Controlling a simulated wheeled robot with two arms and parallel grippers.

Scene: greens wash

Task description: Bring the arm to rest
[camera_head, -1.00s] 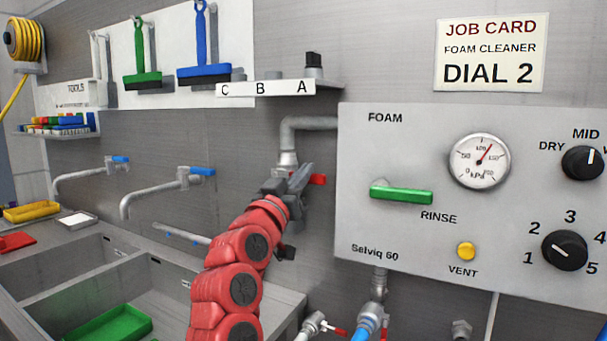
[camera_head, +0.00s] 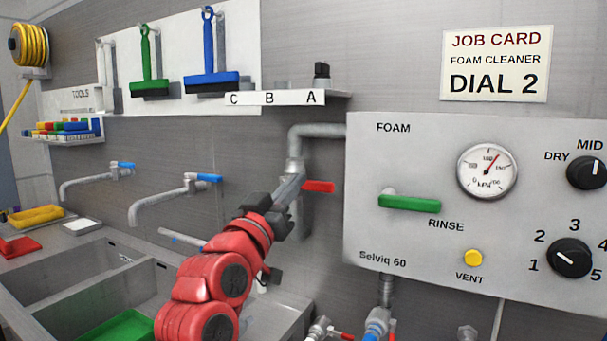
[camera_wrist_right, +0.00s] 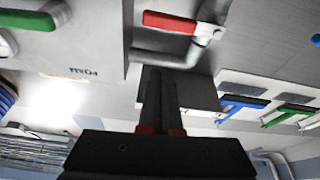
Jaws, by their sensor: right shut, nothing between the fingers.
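My right arm (camera_head: 215,285) is red and rises from the bottom of the head view. Its dark gripper (camera_head: 293,185) is in front of the wall pipe, just left of the red valve handle (camera_head: 320,187). The right wrist view shows the two fingers (camera_wrist_right: 161,88) together with nothing between them. There the red handle (camera_wrist_right: 170,21) lies beyond the fingertips, and I see no grip on it. Whether the fingers touch the pipe is unclear. My left gripper is not in view.
The foam panel (camera_head: 410,245) with a green lever (camera_head: 409,203), gauge and dials is right of the gripper. Sinks (camera_head: 60,268) lie below left. Blue-handled taps (camera_head: 205,178) and hanging green (camera_head: 148,85) and blue (camera_head: 211,80) brushes are left. A labelled shelf (camera_head: 275,98) is above.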

